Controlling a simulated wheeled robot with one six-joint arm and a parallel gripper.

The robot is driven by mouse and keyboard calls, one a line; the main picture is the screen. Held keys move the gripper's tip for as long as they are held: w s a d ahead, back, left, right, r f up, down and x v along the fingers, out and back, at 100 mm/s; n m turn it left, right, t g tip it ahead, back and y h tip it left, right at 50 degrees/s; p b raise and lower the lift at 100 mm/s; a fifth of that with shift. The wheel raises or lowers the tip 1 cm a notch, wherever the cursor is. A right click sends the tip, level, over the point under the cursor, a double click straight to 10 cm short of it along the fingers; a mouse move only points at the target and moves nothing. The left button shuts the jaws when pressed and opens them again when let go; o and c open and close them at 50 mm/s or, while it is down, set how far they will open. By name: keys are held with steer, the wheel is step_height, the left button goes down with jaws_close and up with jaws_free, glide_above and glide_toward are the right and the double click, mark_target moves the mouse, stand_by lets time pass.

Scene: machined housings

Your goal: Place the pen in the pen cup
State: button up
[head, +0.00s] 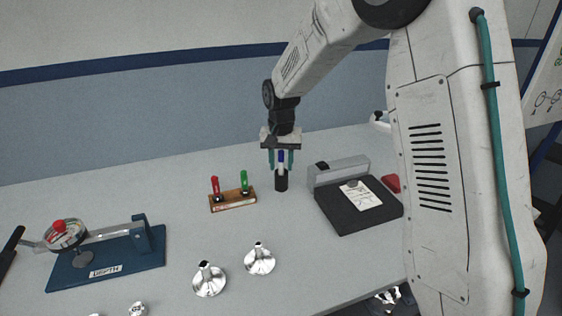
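My gripper (281,162) points straight down near the middle of the table, with its two teal fingers spread to either side of a blue and white pen (281,157). Slim gaps seem to show between the fingers and the pen, so the gripper looks open around it. The pen is upright. Directly below it is a small dark cylinder, which looks like the pen cup (281,183). The pen's lower end meets or goes into the cup's top; its tip is hidden.
Left of the cup, a wooden block (233,204) holds a red marker (215,187) and a green marker (244,182). A black-topped device (345,214) stands close on the right. Metal funnels (209,279) are in front. A blue depth gauge stand (104,265) is far left.

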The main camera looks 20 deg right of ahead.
steer(key=shift+r, duration=0.15)
step_height(320, 180, up, 12)
steer(key=shift+r, duration=0.1)
stand_by(0.4)
steer(key=s+d+r+n, duration=0.1)
steer(key=s+r, duration=0.4)
steer(key=s, duration=0.6)
steer(key=s+d+f+n, duration=0.1)
steer(key=s, duration=1.2)
steer(key=s+d+f+n+t, duration=0.1)
steer(key=s+n, duration=0.1)
steer(key=s, duration=1.2)
steer(key=shift+f+n, duration=0.3)
